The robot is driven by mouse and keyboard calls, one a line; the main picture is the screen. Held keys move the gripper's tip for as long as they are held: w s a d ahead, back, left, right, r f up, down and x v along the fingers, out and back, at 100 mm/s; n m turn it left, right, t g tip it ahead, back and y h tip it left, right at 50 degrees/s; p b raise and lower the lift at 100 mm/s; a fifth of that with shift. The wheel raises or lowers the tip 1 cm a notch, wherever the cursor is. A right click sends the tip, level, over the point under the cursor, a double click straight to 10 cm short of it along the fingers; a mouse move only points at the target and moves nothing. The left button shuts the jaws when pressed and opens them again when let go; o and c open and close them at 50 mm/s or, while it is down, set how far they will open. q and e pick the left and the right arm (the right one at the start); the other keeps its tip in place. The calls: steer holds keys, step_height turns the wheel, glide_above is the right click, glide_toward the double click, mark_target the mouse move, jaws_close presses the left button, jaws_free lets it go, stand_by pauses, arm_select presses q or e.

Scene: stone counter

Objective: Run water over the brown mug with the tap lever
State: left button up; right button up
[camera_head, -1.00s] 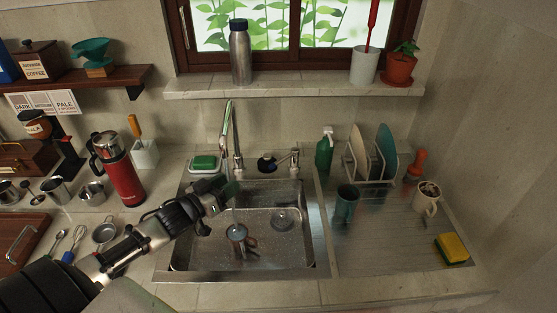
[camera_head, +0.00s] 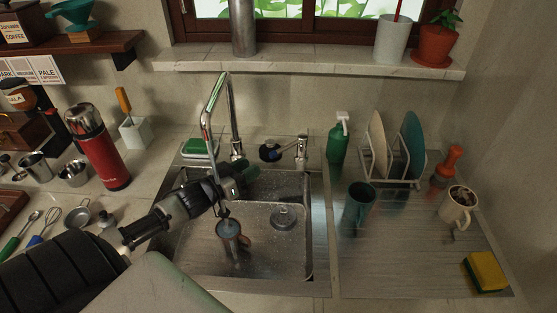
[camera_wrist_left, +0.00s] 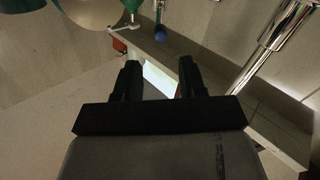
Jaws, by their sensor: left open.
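The brown mug (camera_head: 245,242) stands in the sink (camera_head: 185,262), its opening up. A thin pale streak shows just above it; I cannot tell whether this is running water. The chrome tap spout (camera_head: 232,110) arches behind and above the sink, and shows at the right of the wrist view (camera_wrist_left: 265,62). The tap lever (camera_head: 287,149) is at the back right of the sink; its blue knob (camera_wrist_left: 160,33) shows beyond my fingers in the wrist view. My left gripper (camera_head: 247,172) is open and empty over the back left of the sink, apart from the lever. My right gripper is out of view.
A green soap in a dish (camera_head: 199,148) is behind the sink. A green bottle (camera_head: 338,142), plate rack (camera_head: 402,182), teal mug (camera_head: 358,205), cream mug (camera_head: 458,207) and sponge (camera_head: 486,271) are on the right. A red flask (camera_head: 104,155) stands left.

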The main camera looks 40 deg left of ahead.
mark_target(277, 153)
arm_select(q)
steer(key=x, duration=0.7)
steer(key=p+x, duration=0.1)
steer(key=x, duration=0.3)
steer(key=shift+f, duration=0.3)
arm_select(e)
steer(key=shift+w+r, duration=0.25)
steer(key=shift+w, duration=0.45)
arm_select(q)
steer(key=shift+s, duration=0.1)
jaws_close()
